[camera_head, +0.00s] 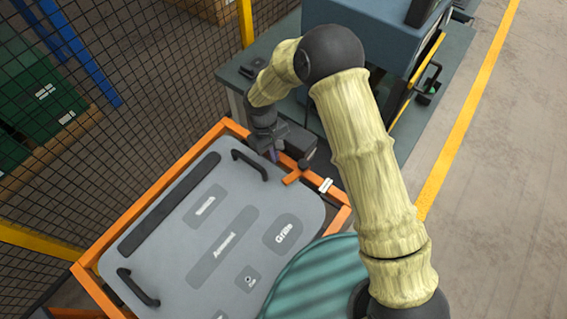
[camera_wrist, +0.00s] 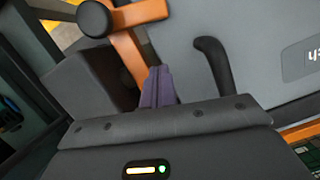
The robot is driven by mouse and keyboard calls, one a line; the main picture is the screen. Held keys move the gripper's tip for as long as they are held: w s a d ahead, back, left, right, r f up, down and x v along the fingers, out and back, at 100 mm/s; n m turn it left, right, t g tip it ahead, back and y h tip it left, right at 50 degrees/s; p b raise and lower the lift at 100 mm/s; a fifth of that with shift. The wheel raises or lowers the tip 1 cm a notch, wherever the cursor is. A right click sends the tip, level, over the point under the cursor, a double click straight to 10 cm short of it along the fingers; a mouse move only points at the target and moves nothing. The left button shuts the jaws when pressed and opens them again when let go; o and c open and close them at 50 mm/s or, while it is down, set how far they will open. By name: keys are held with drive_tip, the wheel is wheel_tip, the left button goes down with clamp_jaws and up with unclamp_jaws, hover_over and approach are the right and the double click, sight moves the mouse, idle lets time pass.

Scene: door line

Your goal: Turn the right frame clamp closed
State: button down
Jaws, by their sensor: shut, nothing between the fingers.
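The grey door panel (camera_head: 190,235) lies in an orange frame (camera_head: 160,192) in the head view. An orange clamp (camera_head: 296,177) is at the frame's far right corner, close to the panel's edge. In the wrist view its orange bar (camera_wrist: 140,13) carries a round black knob (camera_wrist: 95,18) and points towards the panel. I cannot tell for sure whether it is closed. My gripper (camera_head: 272,156) is above that corner, left of the clamp. Its purple fingers (camera_wrist: 158,85) are shut and empty, apparently just short of the clamp; contact is unclear.
A black panel handle (camera_head: 250,164) is close left of my gripper; another (camera_head: 138,287) is at the near left. A blue machine (camera_head: 385,35) on a grey bench stands behind. Wire fencing (camera_head: 110,80) lines the left. The floor at right is clear.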

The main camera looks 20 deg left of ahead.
sight(286, 177)
drive_tip(key=s+d+p, duration=0.1)
drive_tip(key=s+d+f+p, duration=0.1)
drive_tip(key=d, duration=0.1)
drive_tip(key=shift+d+f+p, duration=0.1)
drive_tip(key=shift+f+p, duration=0.1)
drive_tip(key=shift+p, duration=0.1)
drive_tip(key=shift+s+d+f, duration=0.1)
drive_tip(key=shift+d+f, duration=0.05)
drive_tip(key=shift+d, duration=0.15)
drive_tip(key=shift+s+d+f+n+b, duration=0.15)
drive_tip(key=shift+s+n+b, duration=0.2)
drive_tip(key=shift+n+b, duration=0.35)
drive_tip(key=shift+s+d+n+t+b, duration=0.3)
drive_tip(key=shift+s+d+n+t, duration=0.1)
drive_tip(key=shift+n, duration=0.6)
drive_tip(key=shift+a, duration=0.1)
